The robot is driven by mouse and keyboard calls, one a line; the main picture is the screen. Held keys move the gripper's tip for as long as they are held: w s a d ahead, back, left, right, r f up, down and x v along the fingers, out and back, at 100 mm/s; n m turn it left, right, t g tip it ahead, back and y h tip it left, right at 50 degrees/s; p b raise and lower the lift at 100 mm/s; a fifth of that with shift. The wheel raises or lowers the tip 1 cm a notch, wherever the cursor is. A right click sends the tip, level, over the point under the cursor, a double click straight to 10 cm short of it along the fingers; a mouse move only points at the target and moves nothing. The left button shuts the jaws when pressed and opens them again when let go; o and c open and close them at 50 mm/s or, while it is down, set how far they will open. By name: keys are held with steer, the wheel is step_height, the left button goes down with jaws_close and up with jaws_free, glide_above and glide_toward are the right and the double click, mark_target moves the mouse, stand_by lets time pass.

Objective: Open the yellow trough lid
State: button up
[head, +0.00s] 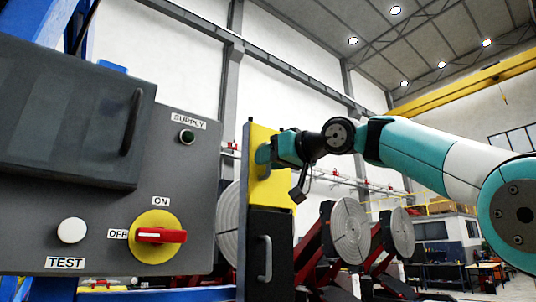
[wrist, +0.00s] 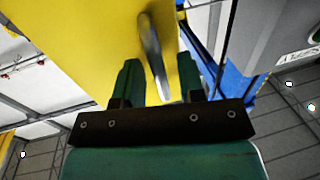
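The yellow trough lid (head: 270,188) stands upright on the side of a dark cabinet in the middle of the head view. It also fills the upper middle of the wrist view (wrist: 90,45). A grey bar handle (wrist: 150,45) sticks out from the lid in the wrist view. In the wrist view my gripper (wrist: 158,62) is open, with one green finger on each side of the handle. Gaps show between the handle and both fingers.
A grey control panel (head: 195,180) with a red rotary switch (head: 161,235) and a white TEST button (head: 72,230) stands at left. A dark door with a grey handle (head: 265,259) is below the lid. Round positioner plates (head: 351,231) stand behind.

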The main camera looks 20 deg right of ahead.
steer(key=shift+w+a, duration=0.15)
steer(key=shift+w, duration=0.05)
jaws_close()
steer(key=shift+s, duration=0.1)
